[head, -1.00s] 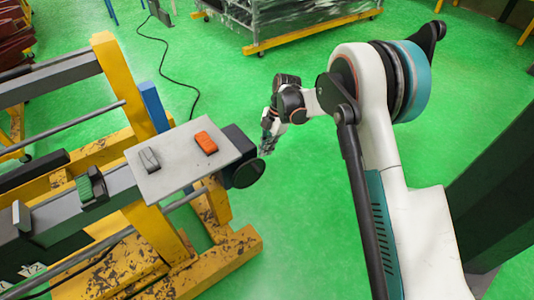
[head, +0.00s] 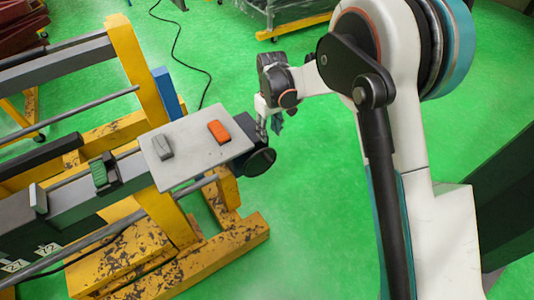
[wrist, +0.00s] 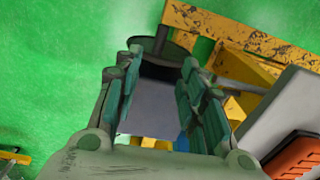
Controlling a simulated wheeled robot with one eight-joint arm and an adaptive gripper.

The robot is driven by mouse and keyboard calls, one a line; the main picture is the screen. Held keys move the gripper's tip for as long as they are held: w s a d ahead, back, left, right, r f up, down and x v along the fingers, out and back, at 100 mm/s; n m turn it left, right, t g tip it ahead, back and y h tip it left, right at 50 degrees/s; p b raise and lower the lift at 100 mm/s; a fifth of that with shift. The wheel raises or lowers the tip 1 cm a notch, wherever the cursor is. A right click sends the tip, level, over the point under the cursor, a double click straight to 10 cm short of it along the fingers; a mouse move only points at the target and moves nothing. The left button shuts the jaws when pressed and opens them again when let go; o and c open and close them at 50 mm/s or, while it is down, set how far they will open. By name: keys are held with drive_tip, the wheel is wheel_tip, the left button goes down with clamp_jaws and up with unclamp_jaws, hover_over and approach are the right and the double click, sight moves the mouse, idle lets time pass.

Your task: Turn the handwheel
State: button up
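The handwheel (head: 261,161) is a dark round disc at the right end of the machine, just past a dark block (head: 242,130). In the wrist view the handwheel (wrist: 150,47) shows beyond my fingertips, with a short dark post rising from it. My gripper (head: 270,125) is just behind and above the handwheel and block in the head view. In the wrist view my gripper (wrist: 162,62) is open, with its two teal-padded fingers apart. The dark block's flat face shows between them. I see no grip on the wheel, and contact with the block cannot be told.
A grey plate (head: 190,165) beside the block carries an orange-red switch (head: 218,131) and a grey switch (head: 162,147). The machine's yellow frame (head: 150,280) stands below and left. A blue post (head: 167,90) rises behind the plate.

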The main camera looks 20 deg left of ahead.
sight(268, 157)
drive_tip(key=f+b, duration=0.2)
drive_tip(key=f, duration=0.5)
drive_tip(key=f+b, duration=0.3)
drive_tip(key=f, duration=0.3)
drive_tip(key=shift+s+a+f, duration=0.15)
drive_tip(key=shift+a+f, duration=0.05)
drive_tip(key=shift+f, duration=0.15)
clamp_jaws()
